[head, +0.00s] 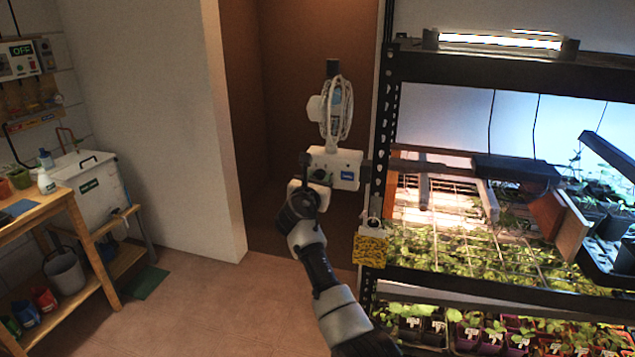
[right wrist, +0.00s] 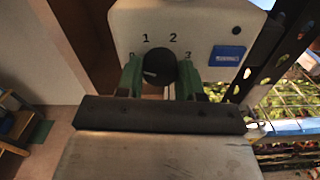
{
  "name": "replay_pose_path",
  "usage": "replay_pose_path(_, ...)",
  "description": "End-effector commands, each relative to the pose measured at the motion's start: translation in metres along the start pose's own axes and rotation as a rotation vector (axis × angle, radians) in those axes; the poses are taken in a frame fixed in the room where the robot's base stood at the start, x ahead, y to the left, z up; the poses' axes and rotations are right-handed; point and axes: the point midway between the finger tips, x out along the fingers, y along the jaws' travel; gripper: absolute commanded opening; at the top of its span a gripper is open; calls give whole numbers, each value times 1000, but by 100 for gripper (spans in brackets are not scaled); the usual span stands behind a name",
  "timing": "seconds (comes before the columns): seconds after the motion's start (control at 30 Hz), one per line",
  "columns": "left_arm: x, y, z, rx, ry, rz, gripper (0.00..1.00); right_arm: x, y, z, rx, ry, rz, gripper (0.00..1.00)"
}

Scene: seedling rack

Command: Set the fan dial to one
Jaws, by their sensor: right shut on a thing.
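A white fan (head: 337,112) stands on a white control box (head: 347,158) fixed beside the rack post. In the right wrist view the front of the control box (right wrist: 200,32) carries a round black dial (right wrist: 159,66) with the numbers 1, 2 and 3 above and beside it. A mark at the left is partly hidden by a finger. My right gripper (right wrist: 160,78) is shut on the dial, one green finger on each side; it also shows in the head view (head: 314,184). A short pale mark shows on the dial's left part, but its exact setting is unclear. My left gripper is out of view.
A black metal rack (head: 384,120) with seedling trays stands right of the fan. A wooden bench (head: 75,220) and a white bin (head: 92,203) are at the left. The floor between is clear.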

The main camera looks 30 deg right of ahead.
Motion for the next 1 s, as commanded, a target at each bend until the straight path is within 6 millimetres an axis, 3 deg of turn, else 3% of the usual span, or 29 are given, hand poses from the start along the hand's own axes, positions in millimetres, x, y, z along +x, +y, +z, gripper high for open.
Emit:
replay_pose_path(0.6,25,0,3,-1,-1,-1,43,0,1,-2,519,-1,1,13)
replay_pose_path(1.0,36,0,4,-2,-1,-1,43,0,1,0,723,-1,0,13)
